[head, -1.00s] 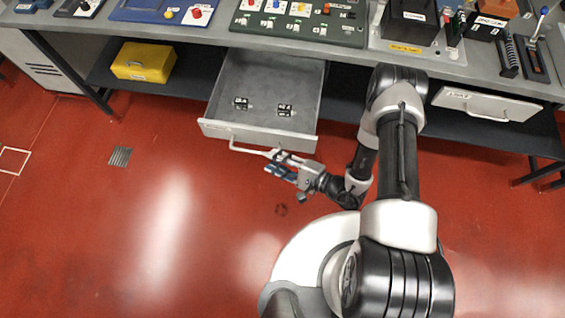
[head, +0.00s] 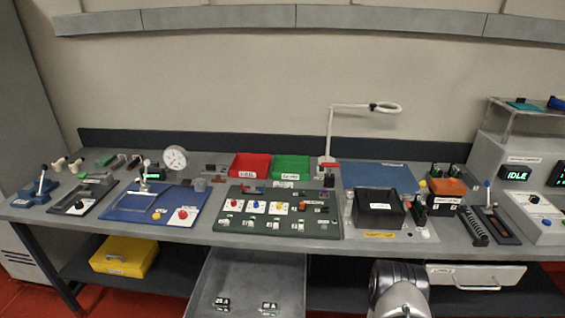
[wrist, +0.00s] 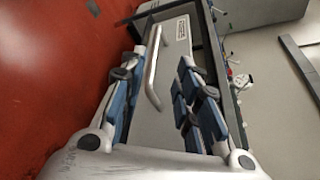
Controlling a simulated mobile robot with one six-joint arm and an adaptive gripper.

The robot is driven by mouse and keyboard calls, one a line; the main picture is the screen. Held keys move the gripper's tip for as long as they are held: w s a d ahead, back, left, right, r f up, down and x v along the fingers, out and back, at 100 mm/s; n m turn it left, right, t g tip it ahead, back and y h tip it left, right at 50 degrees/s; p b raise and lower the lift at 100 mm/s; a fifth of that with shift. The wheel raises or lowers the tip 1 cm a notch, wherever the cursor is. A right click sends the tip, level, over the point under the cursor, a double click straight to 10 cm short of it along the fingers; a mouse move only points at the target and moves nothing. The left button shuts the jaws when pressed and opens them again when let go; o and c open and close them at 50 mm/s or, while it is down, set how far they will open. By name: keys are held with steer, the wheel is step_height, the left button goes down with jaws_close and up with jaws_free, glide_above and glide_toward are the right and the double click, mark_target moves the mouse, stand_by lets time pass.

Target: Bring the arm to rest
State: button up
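My gripper (wrist: 160,72) shows in the wrist view with its two blue-padded fingers spread apart. It is open, with nothing gripped between the pads. The pale bar handle (wrist: 152,68) of a drawer front (wrist: 178,65) appears between the fingers, beyond them; I cannot tell how far off it is. In the head view only a grey and black part of my arm shows at the bottom edge, and the gripper is out of frame. The open drawer (head: 262,268) shows at the bottom, holding two small black labelled pieces (head: 223,302) (head: 269,307); its front is cut off.
The workbench (head: 300,243) carries a green switch panel (head: 275,212), a blue board (head: 150,207), a black bin (head: 380,212) and red and green trays. A closed drawer (head: 475,276) is at right. A yellow case (head: 124,256) sits on the lower shelf.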

step_height(320, 180, up, 25)
steer(key=s+n+g+h, duration=0.2)
steer(key=s+n+g, duration=0.1)
steer(key=n+g, duration=0.6)
steer(key=s+d+r+n+t+h, duration=0.1)
steer(key=s+d+r+t+h, duration=0.3)
steer(key=d, duration=0.5)
steer(key=s+d+r+t+h, duration=0.4)
steer(key=d+r+h, duration=0.4)
steer(key=r, duration=0.3)
steer(key=shift+d+r+n, duration=0.2)
steer(key=shift+d+n, duration=0.15)
steer(key=shift+n, duration=0.05)
